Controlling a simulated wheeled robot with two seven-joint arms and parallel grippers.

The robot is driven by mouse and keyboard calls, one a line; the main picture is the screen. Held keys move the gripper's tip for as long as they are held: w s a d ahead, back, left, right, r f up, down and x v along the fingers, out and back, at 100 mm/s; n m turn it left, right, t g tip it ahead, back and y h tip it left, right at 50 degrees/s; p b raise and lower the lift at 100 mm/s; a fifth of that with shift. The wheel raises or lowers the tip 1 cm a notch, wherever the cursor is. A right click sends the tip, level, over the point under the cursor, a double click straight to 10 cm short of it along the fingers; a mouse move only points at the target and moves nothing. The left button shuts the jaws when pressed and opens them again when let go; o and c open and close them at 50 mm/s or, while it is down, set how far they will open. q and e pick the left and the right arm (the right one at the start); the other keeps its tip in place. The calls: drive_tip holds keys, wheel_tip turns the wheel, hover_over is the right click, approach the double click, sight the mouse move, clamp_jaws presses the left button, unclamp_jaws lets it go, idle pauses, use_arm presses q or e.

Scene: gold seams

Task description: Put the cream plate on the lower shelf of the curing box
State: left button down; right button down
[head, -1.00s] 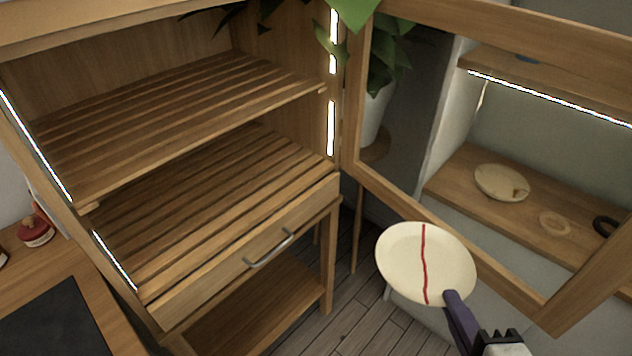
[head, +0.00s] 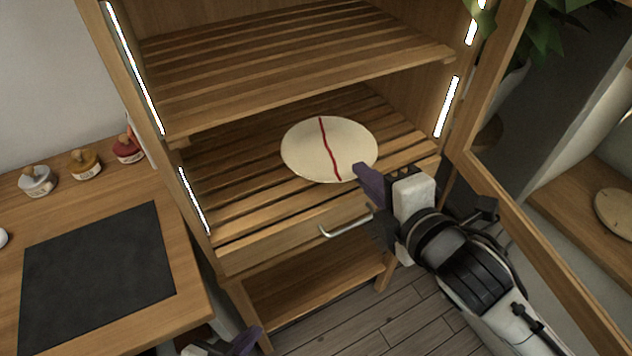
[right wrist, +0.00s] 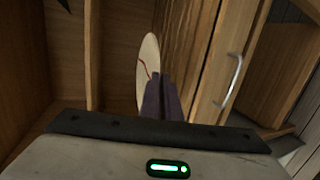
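The cream plate (head: 308,150) has a red seam line across it. My right gripper (head: 366,178) is shut on its near right rim. The plate is at the open front of the curing box (head: 225,258), in front of and over the lower slatted shelf (head: 235,205). I cannot tell if it touches the slats. In the right wrist view the plate (right wrist: 147,72) shows nearly edge-on beyond the purple fingers (right wrist: 160,98). My left gripper (head: 245,340) is partly in view at the bottom edge, away from the plate; its opening is unclear.
The upper slatted shelf (head: 290,75) is empty above. A drawer handle (head: 345,226) sticks out below the lower shelf. The open door frame (head: 520,215) stands at the right. A worktable with a dark mat (head: 98,270) and several small jars (head: 85,163) is at the left.

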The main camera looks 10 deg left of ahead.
sight(351, 173)
drive_tip(key=shift+w+a+r+n+g+y, duration=0.15)
drive_tip(key=shift+w+a+r+n+y, duration=0.15)
drive_tip(key=shift+a, duration=0.25)
drive_tip(key=shift+w+a+r+n+g+y, duration=0.2)
drive_tip(key=shift+w+a+r+y, duration=0.1)
drive_tip(key=shift+a+r, duration=0.15)
drive_tip(key=shift+w+a+f, duration=0.1)
drive_tip(key=shift+a+f, duration=0.15)
drive_tip(key=shift+f, duration=0.05)
wheel_tip(351, 173, down, 9)
drive_tip(key=shift+f+b, duration=0.1)
drive_tip(key=shift+b, duration=0.5)
drive_tip(key=c, duration=2)
unclamp_jaws()
drive_tip(key=shift+f, duration=0.2)
drive_tip(key=shift+r, duration=0.15)
drive_tip(key=v, duration=1.2)
